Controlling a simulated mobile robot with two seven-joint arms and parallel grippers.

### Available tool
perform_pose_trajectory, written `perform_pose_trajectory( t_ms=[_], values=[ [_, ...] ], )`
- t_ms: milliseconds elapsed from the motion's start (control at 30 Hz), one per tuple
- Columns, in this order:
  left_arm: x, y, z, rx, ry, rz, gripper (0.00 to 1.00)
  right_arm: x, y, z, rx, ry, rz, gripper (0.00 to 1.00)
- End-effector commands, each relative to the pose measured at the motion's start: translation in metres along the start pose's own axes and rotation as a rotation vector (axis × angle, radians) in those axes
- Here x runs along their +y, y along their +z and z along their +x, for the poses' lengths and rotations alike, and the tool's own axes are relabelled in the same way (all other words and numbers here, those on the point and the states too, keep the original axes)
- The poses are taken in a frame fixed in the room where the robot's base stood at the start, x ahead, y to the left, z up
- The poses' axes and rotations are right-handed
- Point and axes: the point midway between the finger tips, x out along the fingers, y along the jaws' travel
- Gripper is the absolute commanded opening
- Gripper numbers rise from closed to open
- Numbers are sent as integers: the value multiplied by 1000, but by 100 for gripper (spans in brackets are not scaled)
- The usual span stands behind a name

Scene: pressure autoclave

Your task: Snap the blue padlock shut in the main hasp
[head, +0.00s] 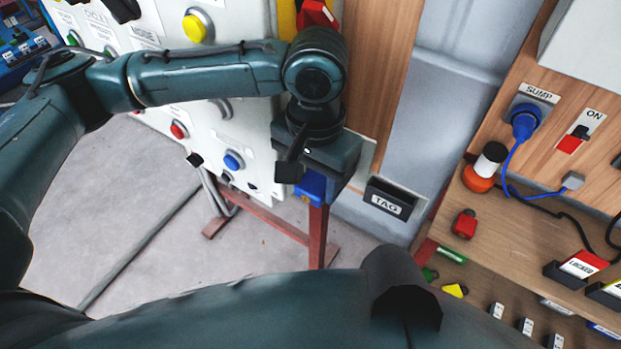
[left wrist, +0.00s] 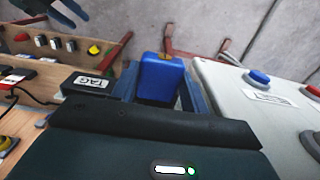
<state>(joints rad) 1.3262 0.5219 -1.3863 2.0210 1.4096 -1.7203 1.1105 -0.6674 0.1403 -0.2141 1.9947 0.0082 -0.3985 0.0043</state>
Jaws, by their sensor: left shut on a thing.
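The blue padlock (head: 311,187) shows only in part in the head view, under my left gripper (head: 318,180) beside the control panel. In the left wrist view the blue padlock (left wrist: 160,80) is between the two fingers of my left gripper (left wrist: 158,88), which is shut on it. Its body faces the camera; its shackle is hidden. I cannot make out the main hasp, so I cannot tell whether the shackle touches it. A dark part of mine, perhaps my right gripper (left wrist: 55,10), is cut off at the top left of the left wrist view.
The white control panel (head: 235,130) with coloured buttons stands close beside my left gripper. A black TAG holder (head: 389,199) is just right of it. The wooden bench (head: 515,215) at the right carries a red padlock (head: 465,223) and an orange-based beacon (head: 484,168). Open floor lies below the panel.

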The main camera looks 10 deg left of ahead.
Motion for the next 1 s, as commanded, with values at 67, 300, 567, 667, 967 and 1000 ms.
perform_pose_trajectory(
  t_ms=[67,300,567,667,967,1000],
  values=[
    [-2,-7,-7,17,1,-16,15,0,-1,-1,-1,0,0,36],
    [-3,-4,-7,17,1,-16,15,0,-1,0,0,0,0,36],
    [-3,7,-6,15,1,-18,15,1,-5,2,8,1,-2,36],
    [-3,11,-5,13,1,-16,15,1,-6,2,11,2,-3,36],
    [-2,25,-3,8,1,-12,15,1,-6,3,11,2,-3,36],
    [-2,27,-3,8,1,-11,15,1,-6,2,11,2,-2,36]
  ],
)
